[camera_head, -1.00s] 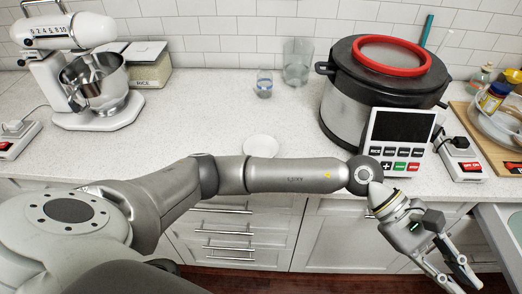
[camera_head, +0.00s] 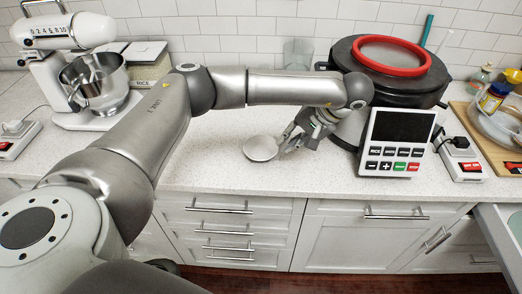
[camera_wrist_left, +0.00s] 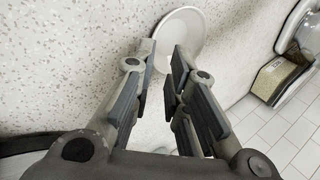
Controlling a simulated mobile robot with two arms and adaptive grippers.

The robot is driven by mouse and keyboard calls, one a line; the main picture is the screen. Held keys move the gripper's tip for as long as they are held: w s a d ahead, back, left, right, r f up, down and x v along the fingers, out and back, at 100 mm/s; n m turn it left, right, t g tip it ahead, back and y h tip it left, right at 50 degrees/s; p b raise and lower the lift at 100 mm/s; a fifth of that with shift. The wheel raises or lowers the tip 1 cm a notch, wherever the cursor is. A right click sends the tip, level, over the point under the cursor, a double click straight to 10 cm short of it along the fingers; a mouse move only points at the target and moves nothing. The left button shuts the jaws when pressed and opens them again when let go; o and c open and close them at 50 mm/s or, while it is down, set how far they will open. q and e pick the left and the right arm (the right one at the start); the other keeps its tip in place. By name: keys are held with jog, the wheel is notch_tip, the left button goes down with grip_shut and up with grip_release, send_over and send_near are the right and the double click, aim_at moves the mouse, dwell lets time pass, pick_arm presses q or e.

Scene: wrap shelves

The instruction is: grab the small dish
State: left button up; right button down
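The small dish (camera_head: 261,149) is a round white dish on the pale speckled counter, near its front edge. My left gripper (camera_head: 284,150) reaches down from the right, with its fingertips at the dish's right side. In the left wrist view the fingers (camera_wrist_left: 164,58) are apart with nothing clamped between them. The small dish (camera_wrist_left: 191,28) shows beyond and between the fingertips, and the right finger covers part of it. I cannot tell whether the fingers touch the rim. My right gripper is out of view.
A large cooker (camera_head: 397,80) with a red ring stands right of the gripper, behind a control panel (camera_head: 397,142). A stand mixer (camera_head: 95,85) and a rice box (camera_head: 147,66) are at left. A tall glass (camera_head: 297,51) stands behind my arm. The counter left of the dish is clear.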

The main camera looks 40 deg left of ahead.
aim_at(269, 155)
pick_arm(q)
jog(key=x, duration=0.2)
jog(key=shift+a+f, duration=0.2)
jog(key=shift+f, duration=0.1)
jog(key=shift+s+a+f+p, duration=0.15)
jog(key=shift+a+f+p, duration=0.1)
jog(key=shift+f+p, duration=0.3)
jog(key=p+x, duration=0.1)
jog(key=x, duration=0.2)
jog(key=shift+a+f, duration=0.1)
jog(key=shift+f, duration=0.05)
jog(key=shift+a+f, duration=0.2)
jog(key=shift+f, duration=0.15)
jog(key=shift+d, duration=0.1)
jog(key=shift+c, duration=0.4)
grip_shut()
